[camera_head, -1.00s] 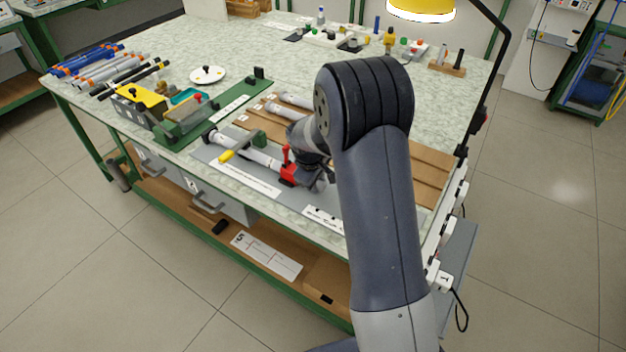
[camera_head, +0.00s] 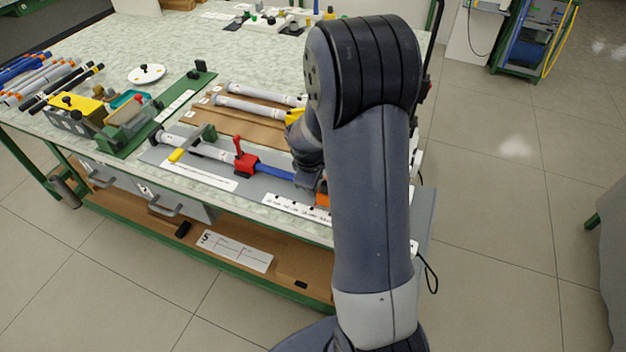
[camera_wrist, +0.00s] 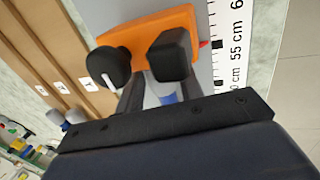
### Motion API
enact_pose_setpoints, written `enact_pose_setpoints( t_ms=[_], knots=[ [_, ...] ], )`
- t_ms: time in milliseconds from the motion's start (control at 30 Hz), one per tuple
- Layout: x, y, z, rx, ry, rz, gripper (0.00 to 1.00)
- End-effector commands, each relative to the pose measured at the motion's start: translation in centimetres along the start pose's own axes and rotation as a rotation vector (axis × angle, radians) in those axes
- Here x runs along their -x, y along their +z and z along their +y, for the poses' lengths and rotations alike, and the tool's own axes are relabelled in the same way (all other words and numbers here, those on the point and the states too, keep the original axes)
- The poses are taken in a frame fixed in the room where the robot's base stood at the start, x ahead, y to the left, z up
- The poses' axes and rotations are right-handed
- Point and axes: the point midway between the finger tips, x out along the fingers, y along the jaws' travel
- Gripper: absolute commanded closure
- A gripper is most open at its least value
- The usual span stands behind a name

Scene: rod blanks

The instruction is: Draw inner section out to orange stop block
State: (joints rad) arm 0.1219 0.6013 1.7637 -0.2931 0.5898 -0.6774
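A pale outer tube (camera_head: 208,148) lies in a fixture along the front of the bench, under a green clamp with a yellow handle. A red collar with a raised lever (camera_head: 246,160) sits at its right end. The blue inner section (camera_head: 274,172) sticks out of the collar to the right. The orange stop block (camera_head: 322,196) is partly hidden by my arm; it shows in the wrist view (camera_wrist: 140,34) right at my fingertips. My gripper (camera_wrist: 142,62) appears shut on the inner section, a bit of blue showing between the fingers. Whether the section touches the block is unclear.
A ruler strip (camera_wrist: 233,45) runs beside the fixture. More tubes (camera_head: 262,95) lie on the brown board behind. A lamp and small parts stand farther back.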

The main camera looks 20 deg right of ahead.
Motion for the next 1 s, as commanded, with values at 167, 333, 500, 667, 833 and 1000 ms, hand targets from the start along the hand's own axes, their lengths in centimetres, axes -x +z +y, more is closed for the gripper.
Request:
enact_pose_setpoints(
  t_ms=[167,333,500,667,833,1000],
  knots=[
    [0.0,-0.1,0.0,0.000,0.000,0.001,0.51],
    [0.0,-0.1,0.0,0.000,0.000,0.001,0.51],
    [0.8,-0.1,0.1,0.000,0.002,0.002,0.51],
    [3.2,-0.1,0.1,0.000,0.004,0.005,0.51],
    [6.5,-0.1,0.1,0.000,0.005,0.005,0.51],
    [9.2,-0.1,0.0,-0.001,0.002,0.003,0.51]
  ],
)
